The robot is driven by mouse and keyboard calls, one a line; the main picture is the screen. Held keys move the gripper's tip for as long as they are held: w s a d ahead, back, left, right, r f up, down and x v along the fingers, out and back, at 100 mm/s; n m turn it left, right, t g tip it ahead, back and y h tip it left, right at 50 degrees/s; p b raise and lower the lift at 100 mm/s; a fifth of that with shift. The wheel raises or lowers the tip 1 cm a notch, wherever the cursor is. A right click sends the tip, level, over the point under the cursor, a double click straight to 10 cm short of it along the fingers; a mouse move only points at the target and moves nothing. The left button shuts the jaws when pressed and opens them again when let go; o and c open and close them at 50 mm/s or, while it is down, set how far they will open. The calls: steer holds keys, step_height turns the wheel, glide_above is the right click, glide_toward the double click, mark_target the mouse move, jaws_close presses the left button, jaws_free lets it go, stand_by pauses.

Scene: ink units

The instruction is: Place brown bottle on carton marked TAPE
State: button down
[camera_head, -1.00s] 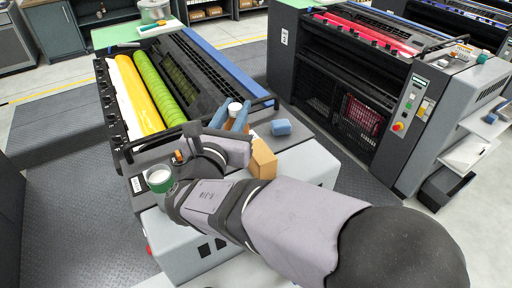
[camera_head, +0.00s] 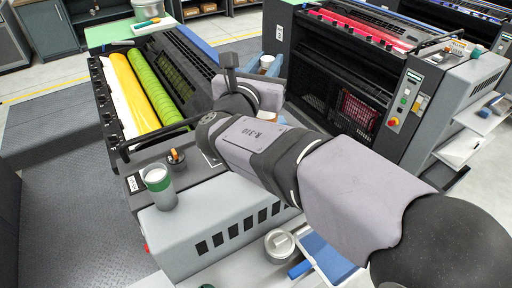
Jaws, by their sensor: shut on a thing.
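My gripper (camera_head: 269,68) is at upper centre, over the gap between the two presses, with its blue fingers partly behind my wrist. It is shut on the brown bottle (camera_head: 266,60), of which mostly the white cap shows. The bottle looks roughly upright and held up in the air. My arm covers much of the near press top. I cannot make out a carton marked TAPE or any lettering of it in this view.
A cup with a green band (camera_head: 159,187) and a small dark jar with an orange top (camera_head: 177,160) stand on the near press's front. A metal tin (camera_head: 280,244) and a blue object (camera_head: 300,269) are at bottom centre. The right press (camera_head: 335,70) stands beyond my gripper.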

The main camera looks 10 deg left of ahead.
steer(key=shift+w+a+r+n+y, duration=0.1)
steer(key=shift+a+n+y, duration=0.3)
steer(key=shift+a, duration=0.45)
steer(key=shift+a+f+y, duration=0.3)
steer(key=shift+a+y, duration=0.1)
steer(key=shift+a, duration=0.1)
steer(key=shift+f+p, duration=1.2)
steer(key=shift+f, duration=3.9)
steer(key=c, duration=1.5)
jaws_free()
steer(key=shift+o, duration=0.2)
